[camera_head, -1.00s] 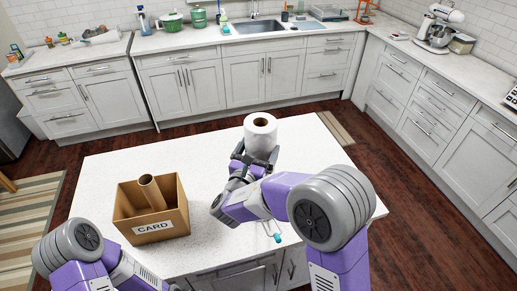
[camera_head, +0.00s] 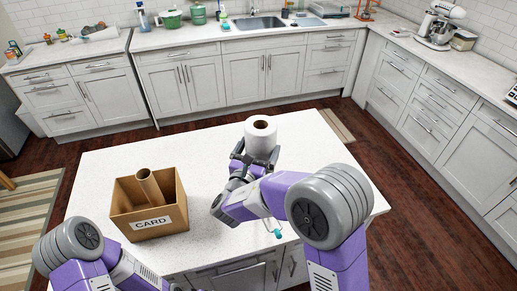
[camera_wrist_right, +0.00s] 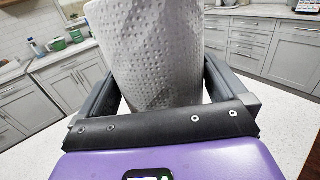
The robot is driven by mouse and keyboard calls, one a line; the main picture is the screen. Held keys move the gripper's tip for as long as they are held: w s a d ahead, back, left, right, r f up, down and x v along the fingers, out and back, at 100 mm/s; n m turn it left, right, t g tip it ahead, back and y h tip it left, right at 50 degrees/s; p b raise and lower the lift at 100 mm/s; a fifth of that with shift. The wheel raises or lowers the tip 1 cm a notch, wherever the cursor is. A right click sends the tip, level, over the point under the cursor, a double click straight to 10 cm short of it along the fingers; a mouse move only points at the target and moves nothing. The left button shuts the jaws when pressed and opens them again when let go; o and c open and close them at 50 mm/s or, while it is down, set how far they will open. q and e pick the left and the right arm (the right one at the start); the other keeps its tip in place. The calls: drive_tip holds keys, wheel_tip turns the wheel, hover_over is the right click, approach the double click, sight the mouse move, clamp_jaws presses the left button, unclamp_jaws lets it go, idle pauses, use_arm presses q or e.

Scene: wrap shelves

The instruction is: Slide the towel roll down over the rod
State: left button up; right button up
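The towel roll (camera_head: 261,138) is white and upright, its dark core opening facing up, at the back right of the island. My right gripper (camera_head: 255,163) reaches it from the near side, with its fingers around the lower part of the roll. In the right wrist view the roll (camera_wrist_right: 155,55) fills the space between the two fingers. The roll's bottom is hidden. A thin wire piece with a teal tip (camera_head: 278,234) shows near the island's front edge, partly behind my right arm; I cannot tell whether it is the rod. My left gripper is out of view below the picture.
A cardboard box (camera_head: 151,220) marked CARD stands on the left of the white island (camera_head: 110,160), with a brown cardboard tube (camera_head: 150,188) leaning in it. The island top is clear between box and roll. Counters with a sink (camera_head: 258,23) lie beyond.

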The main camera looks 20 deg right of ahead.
drive_tip(key=shift+s+a, duration=0.1)
drive_tip(key=v, duration=0.7)
drive_tip(key=shift+s+a, duration=0.1)
drive_tip(key=shift+s, duration=0.05)
idle(0.6)
